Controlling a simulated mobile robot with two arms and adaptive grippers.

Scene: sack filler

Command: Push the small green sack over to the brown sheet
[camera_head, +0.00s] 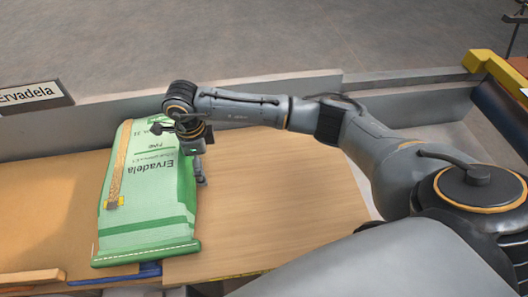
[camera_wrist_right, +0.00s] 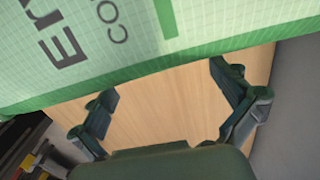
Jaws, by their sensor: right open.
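The small green sack (camera_head: 145,215) with "Ervadela" print lies flat, its long side running away from me. The brown sheet (camera_head: 50,220) is on the left, and the sack's left side meets or covers its right edge. My right gripper (camera_head: 200,172) is at the sack's right side near its far half, pointing down. In the right wrist view the open, empty fingers (camera_wrist_right: 165,100) are over bare wood, with the sack (camera_wrist_right: 120,45) just beyond them. Whether they touch it is unclear. My left gripper is not in view.
A lighter wooden surface (camera_head: 280,195) is clear to the sack's right. A low grey wall (camera_head: 60,135) runs behind. A sign (camera_head: 32,97) stands at the far left. A wooden strip (camera_head: 30,277) and a blue piece (camera_head: 135,273) lie at the near edge.

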